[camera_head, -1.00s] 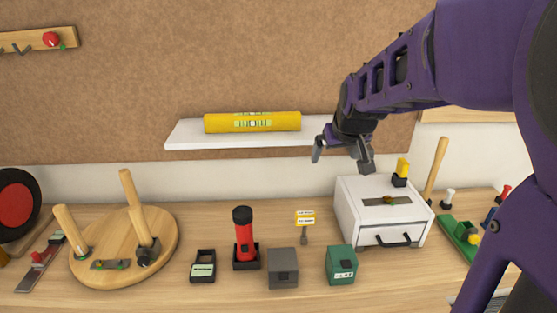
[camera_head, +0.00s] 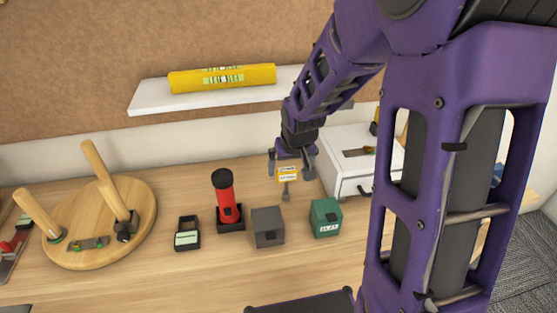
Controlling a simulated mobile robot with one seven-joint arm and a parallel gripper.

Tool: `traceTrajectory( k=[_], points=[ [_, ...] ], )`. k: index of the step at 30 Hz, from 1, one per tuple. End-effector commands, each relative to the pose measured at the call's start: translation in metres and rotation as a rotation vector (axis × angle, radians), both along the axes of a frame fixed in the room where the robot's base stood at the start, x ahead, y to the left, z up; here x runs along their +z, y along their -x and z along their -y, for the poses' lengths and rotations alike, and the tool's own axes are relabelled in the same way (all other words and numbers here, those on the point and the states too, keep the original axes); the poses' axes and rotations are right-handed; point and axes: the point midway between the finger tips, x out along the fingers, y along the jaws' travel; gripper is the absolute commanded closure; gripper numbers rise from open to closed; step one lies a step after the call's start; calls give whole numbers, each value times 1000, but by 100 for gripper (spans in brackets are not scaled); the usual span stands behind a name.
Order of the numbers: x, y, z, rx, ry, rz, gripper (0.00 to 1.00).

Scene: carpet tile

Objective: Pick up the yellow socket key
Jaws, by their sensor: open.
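A small upright piece with a yellow and white labelled top and a short grey stem (camera_head: 287,174) stands on the wooden bench; it looks like the yellow socket key. My gripper (camera_head: 291,170) is open and points down, with one finger on each side of the yellow top in the picture. I cannot tell whether the fingers are level with it in depth, and no contact is clear. Part of its top is close under the gripper's palm.
A white drawer box (camera_head: 340,177) stands just right of my gripper. A green box (camera_head: 325,218), grey box (camera_head: 267,227) and red-black torch (camera_head: 226,198) stand nearby. A white shelf (camera_head: 150,98) holding a yellow level (camera_head: 222,78) is behind. My arm hides the right side.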

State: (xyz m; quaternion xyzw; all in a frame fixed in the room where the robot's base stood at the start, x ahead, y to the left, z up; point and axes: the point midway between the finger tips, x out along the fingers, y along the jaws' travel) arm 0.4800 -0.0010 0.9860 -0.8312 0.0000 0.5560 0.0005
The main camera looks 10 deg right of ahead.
Motion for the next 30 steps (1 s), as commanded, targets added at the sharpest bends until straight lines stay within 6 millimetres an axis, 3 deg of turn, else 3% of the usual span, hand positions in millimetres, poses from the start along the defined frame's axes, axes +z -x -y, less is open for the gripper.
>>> traceTrajectory(
  k=[8,18,26,27,30],
  points=[
    [-20,-8,-1,2,1,-1,0],
    [-61,-25,-4,2,1,-1,0],
    [-63,-27,-4,0,0,2,0],
    [-63,-27,-4,1,0,2,2],
    [-63,-26,-4,1,1,1,20]
  ],
)
